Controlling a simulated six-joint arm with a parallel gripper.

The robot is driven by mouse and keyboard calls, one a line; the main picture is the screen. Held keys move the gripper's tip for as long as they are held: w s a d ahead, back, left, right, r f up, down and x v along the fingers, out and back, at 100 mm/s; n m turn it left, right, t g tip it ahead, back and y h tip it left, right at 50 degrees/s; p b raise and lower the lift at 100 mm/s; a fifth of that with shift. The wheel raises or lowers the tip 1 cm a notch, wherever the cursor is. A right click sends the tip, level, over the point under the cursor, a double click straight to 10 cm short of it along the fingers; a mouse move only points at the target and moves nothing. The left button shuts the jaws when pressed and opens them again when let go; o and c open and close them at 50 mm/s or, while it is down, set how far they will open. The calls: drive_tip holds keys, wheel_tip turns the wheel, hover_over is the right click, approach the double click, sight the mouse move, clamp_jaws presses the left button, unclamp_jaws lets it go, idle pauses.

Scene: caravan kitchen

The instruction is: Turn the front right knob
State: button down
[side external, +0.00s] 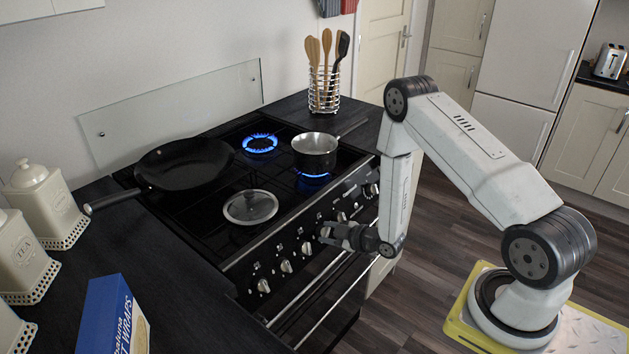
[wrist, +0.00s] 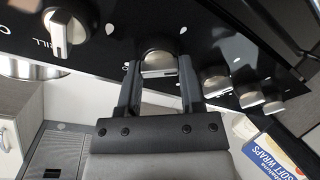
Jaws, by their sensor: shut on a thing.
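The stove's front panel (side external: 255,266) carries a row of silver knobs. My gripper (side external: 330,231) is at this panel, right of the three knobs at its left end. In the wrist view my gripper (wrist: 159,78) has one finger on each side of a round metallic knob (wrist: 158,62), and is shut on it.
A saucepan (side external: 315,150) stands over a lit blue flame, and another burner (side external: 260,143) burns behind it. A frying pan (side external: 185,165) and a lid (side external: 250,207) are on the hob. A blue wraps box (side external: 112,315) stands on the left counter. An oven handle (side external: 320,290) runs below the knobs.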

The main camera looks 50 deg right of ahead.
drive_tip(key=shift+m, duration=0.4)
drive_tip(key=m+h, duration=0.1)
drive_tip(key=m, duration=0.4)
drive_tip(key=shift+m, duration=0.4)
drive_tip(key=m+h, duration=0.1)
drive_tip(key=m, duration=0.6)
drive_tip(key=shift+d, duration=0.1)
drive_tip(key=m, duration=0.6)
drive_tip(key=m+g+h, duration=0.1)
drive_tip(key=m, duration=0.6)
drive_tip(key=shift+f+g, duration=0.1)
drive_tip(key=shift+g, duration=0.2)
drive_tip(key=shift+m, duration=0.3)
drive_tip(key=shift+c, duration=1.2)
unclamp_jaws()
